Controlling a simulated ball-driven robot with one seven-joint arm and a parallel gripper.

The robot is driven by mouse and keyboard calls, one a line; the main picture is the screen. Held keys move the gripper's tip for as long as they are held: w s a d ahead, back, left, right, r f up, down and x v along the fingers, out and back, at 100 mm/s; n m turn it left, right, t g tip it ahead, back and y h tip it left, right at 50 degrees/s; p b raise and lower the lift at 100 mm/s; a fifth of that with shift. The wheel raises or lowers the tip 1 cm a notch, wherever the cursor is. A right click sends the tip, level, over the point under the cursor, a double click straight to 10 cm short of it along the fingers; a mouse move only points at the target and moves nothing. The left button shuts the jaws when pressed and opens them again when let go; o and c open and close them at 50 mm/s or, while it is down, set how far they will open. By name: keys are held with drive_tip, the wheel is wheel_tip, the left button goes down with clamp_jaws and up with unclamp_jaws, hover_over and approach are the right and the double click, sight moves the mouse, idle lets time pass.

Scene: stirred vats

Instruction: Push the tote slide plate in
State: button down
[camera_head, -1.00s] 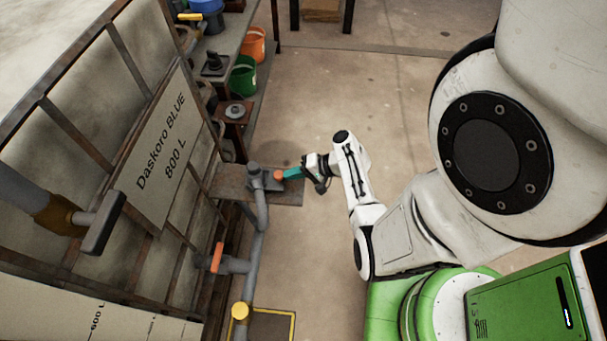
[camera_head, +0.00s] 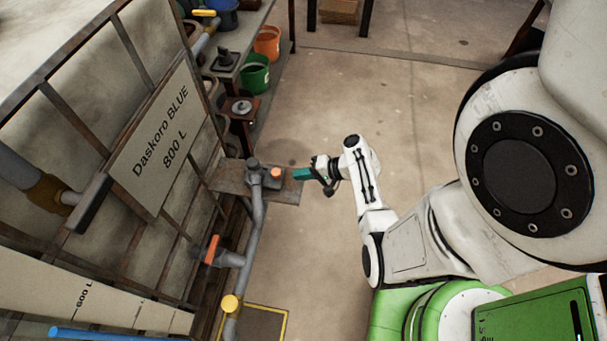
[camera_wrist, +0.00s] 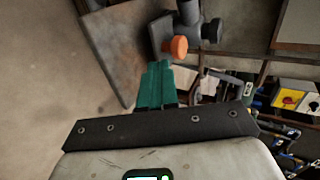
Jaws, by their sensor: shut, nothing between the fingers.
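The tote (camera_head: 85,110), labelled Daskoro BLUE 800 L, stands at left in the head view. A grey pipe (camera_head: 257,210) rises beside it. At the pipe's top is a short dark part ending in an orange knob (camera_head: 275,173); I take this as the slide plate. In the wrist view the knob (camera_wrist: 176,47) sits on a dark block (camera_wrist: 160,33) by the pipe. My gripper (camera_head: 297,174) is shut and empty, its teal fingertips to the right of the knob with a small gap. The fingertips (camera_wrist: 158,66) appear just below the knob in the wrist view.
A rusty flat plate (camera_head: 284,192) lies beneath the knob and pipe. An orange-handled valve (camera_head: 212,249) and a yellow cap (camera_head: 230,303) are lower on the pipework. A shelf with an orange bucket (camera_head: 267,43) and a green bucket (camera_head: 255,75) stands behind.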

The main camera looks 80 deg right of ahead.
drive_tip(key=v, duration=1)
idle(0.4)
drive_tip(key=w+a+r+n+g+y, duration=0.1)
drive_tip(key=w+a+n+g, duration=0.1)
drive_tip(key=a+n+g, duration=0.6)
drive_tip(key=w+a+r+n+g+y, duration=0.1)
drive_tip(key=w+a+r+n+g, duration=0.2)
drive_tip(key=a, duration=0.8)
drive_tip(key=s+a+r+n+h, duration=0.1)
drive_tip(key=a+r+n+h, duration=0.2)
drive_tip(key=a+r+n, duration=0.1)
drive_tip(key=shift+s+a+r+n, duration=0.4)
drive_tip(key=shift+a+n, duration=0.4)
drive_tip(key=shift+a, duration=0.35)
drive_tip(key=c, duration=1.8)
unclamp_jaws()
drive_tip(key=shift+c, duration=0.2)
